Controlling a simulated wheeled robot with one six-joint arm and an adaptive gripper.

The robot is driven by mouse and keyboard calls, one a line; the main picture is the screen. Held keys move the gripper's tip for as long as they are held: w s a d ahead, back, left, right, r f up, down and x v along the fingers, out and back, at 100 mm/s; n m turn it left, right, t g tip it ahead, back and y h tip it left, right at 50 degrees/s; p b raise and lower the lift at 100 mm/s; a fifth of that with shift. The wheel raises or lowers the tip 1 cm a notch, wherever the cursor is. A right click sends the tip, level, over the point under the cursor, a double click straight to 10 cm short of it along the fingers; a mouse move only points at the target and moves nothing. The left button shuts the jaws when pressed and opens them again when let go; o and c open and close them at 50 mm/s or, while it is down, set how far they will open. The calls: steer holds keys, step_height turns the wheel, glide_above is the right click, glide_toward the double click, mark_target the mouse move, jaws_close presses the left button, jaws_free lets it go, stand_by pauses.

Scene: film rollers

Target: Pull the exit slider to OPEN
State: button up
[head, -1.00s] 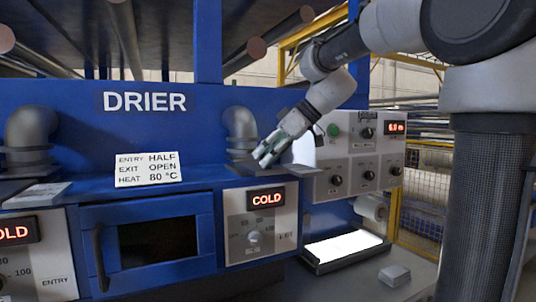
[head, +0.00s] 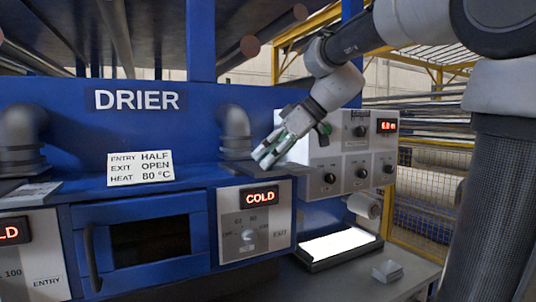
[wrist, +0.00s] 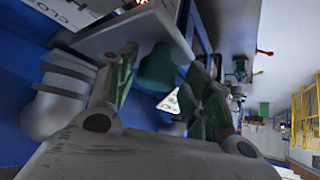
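The exit side of the drier has a grey elbow pipe (head: 235,125) with a flat grey plate (head: 292,169) at its foot, which looks like the exit slider. My gripper (head: 263,158) is at this plate, right of the pipe, fingers pointing down-left. In the wrist view its two fingers (wrist: 160,85) are apart, with a dark green rounded piece (wrist: 157,68) showing between them. I cannot tell if they touch it. The plate (wrist: 125,32) and pipe (wrist: 50,100) also show there. Slider markings are not readable.
A sign (head: 140,168) reads entry HALF, exit OPEN, heat 80 °C. The EXIT panel (head: 255,222) with a COLD display is below the plate. A control box (head: 350,155) stands close right of my gripper. A bright tray (head: 338,245) lies below it.

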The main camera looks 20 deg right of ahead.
steer(key=shift+w, duration=0.1)
steer(key=v, duration=1.2)
